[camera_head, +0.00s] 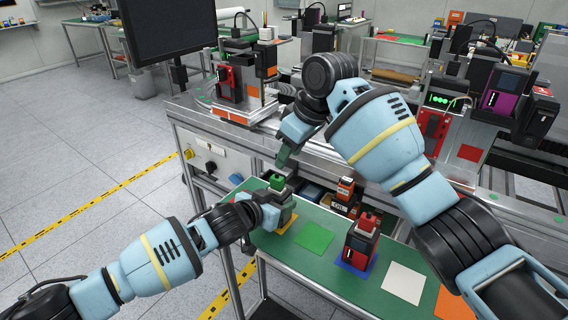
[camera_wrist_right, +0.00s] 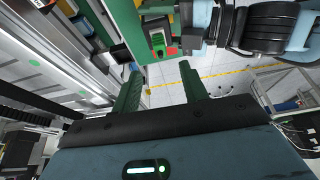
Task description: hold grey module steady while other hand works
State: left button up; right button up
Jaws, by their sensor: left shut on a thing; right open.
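The grey module (camera_head: 286,213) stands upright on an orange-yellow square at the left end of the green bench, with a green part (camera_head: 277,182) on top. My left gripper (camera_head: 272,207) is shut on the grey module from the left side and partly hides it. The module (camera_wrist_right: 158,38) and its green top also show at the upper middle of the right wrist view. My right gripper (camera_head: 284,157) is above the module, apart from it. In the right wrist view its two green fingers (camera_wrist_right: 160,68) are spread with nothing between them.
A red and black module (camera_head: 361,243) stands on a blue square to the right. A green square (camera_head: 314,237), a white square (camera_head: 404,283) and an orange square (camera_head: 455,304) are bare. Bins with small parts (camera_head: 340,203) sit behind. A monitor (camera_head: 168,28) stands at the upper left.

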aim_at(281, 179)
jog(key=shift+v, duration=1.15)
jog(key=shift+c, duration=0.2)
jog(key=shift+c, duration=1.1)
jog(key=shift+w+a+f, duration=0.1)
jog(key=shift+f, duration=1.55)
jog(key=shift+a+f, duration=0.1)
jog(key=shift+f, duration=0.05)
jog(key=shift+x, duration=3.85)
